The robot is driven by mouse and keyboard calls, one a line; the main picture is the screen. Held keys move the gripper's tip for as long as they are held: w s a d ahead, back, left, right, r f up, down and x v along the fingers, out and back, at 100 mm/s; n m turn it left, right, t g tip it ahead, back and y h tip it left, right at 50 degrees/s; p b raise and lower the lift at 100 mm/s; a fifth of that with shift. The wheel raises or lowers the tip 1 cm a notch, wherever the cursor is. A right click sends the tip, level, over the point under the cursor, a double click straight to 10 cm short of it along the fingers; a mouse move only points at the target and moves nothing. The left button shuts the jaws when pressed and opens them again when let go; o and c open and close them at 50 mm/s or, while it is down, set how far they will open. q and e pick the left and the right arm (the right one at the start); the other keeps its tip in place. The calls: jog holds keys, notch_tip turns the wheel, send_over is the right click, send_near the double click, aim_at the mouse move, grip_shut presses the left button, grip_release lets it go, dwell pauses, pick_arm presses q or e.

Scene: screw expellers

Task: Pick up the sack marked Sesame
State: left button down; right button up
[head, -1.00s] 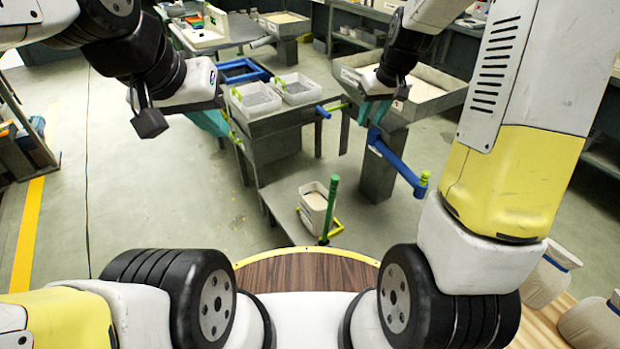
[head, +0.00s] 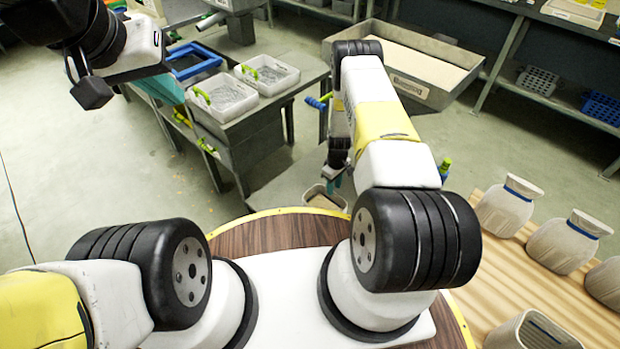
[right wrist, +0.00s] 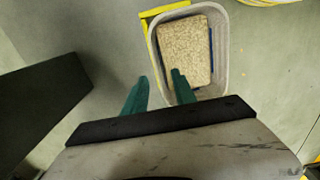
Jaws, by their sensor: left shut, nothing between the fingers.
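Several pale sacks with blue bands, including the back sack (head: 505,207), the middle sack (head: 566,243) and a partly cut-off sack (head: 606,283), stand on a wooden table (head: 485,275) at the right of the head view. No Sesame marking is readable on them. My left gripper (head: 163,90), at the upper left, is shut and empty, far from the sacks. My right gripper (head: 335,182) is low behind my right arm, left of the sacks. The right wrist view shows its teal fingers (right wrist: 158,92) apart and empty, above the near edge of a bin.
That bin (right wrist: 222,50) holds a tan block or filling. An open-topped pale container (head: 530,330) stands at the wooden table's front. A grey bench (head: 255,120) carries white trays (head: 265,75). A large tray (head: 400,85) with pale contents stands behind my right arm.

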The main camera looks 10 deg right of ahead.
aim_at(333, 199)
notch_tip(333, 199, down, 8)
jog(key=shift+d+f, duration=0.1)
jog(key=shift+f, duration=0.15)
grip_shut()
dwell(0.3)
jog(key=shift+w, duration=0.15)
dwell(1.1)
